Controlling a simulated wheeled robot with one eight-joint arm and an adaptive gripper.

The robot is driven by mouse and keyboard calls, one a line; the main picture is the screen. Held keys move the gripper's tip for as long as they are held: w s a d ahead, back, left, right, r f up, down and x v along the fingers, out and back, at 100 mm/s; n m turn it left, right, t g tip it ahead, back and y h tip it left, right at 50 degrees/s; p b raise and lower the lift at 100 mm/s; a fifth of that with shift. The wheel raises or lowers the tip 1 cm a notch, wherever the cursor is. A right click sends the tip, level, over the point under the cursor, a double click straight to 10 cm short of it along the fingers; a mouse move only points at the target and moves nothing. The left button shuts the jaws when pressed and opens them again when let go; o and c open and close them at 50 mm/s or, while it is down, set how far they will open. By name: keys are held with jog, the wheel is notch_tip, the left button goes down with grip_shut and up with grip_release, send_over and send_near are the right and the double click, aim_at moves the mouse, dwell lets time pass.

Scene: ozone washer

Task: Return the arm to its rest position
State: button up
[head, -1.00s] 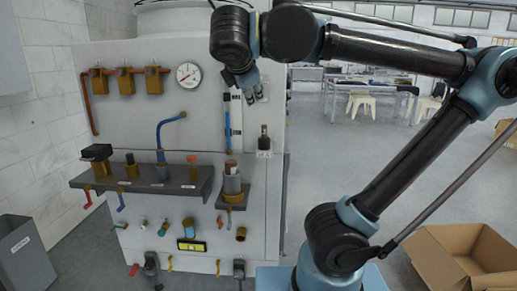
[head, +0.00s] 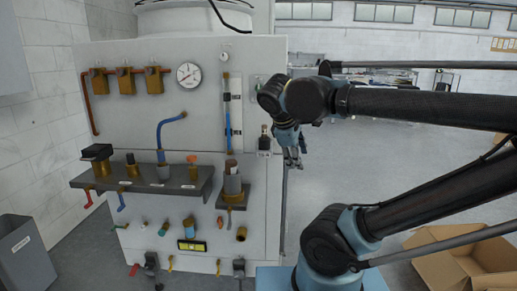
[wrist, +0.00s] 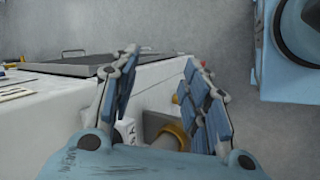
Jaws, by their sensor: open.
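My gripper (head: 293,160) hangs at the right edge of the white washer panel (head: 140,210) in the head view, pointing down. In the wrist view the two blue-padded fingers of my gripper (wrist: 165,80) stand apart with nothing held between them. Part of the washer's white body (wrist: 70,110) and a brass-coloured fitting (wrist: 172,134) show below and between the fingers. My arm reaches in from the right of the head view, its upper links nearly level. Whether the gripper touches the panel edge cannot be told.
The panel carries a gauge (head: 189,73), a dark shelf (head: 150,182) with fittings, and a small holder with a cylinder (head: 232,184). A cardboard box (head: 465,255) lies on the floor at right. A grey bin (head: 25,255) stands at left. Open floor lies right of the washer.

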jog(key=s+d+f+m+g+y, duration=0.1)
jog(key=s+d+f+m+y, duration=0.1)
jog(key=f+m, duration=0.4)
jog(key=s+d+f+m+g+y, duration=0.1)
jog(key=d+f+m, duration=0.4)
jog(key=f, duration=0.7)
jog(key=shift+s+m+g+y, duration=0.4)
jog(key=shift+s+m+g, duration=0.1)
jog(key=shift+s+m, duration=0.7)
jog(key=shift+s, duration=0.1)
jog(key=shift+w+f, duration=0.15)
jog(key=shift+w, duration=0.25)
jog(key=shift+c, duration=1.1)
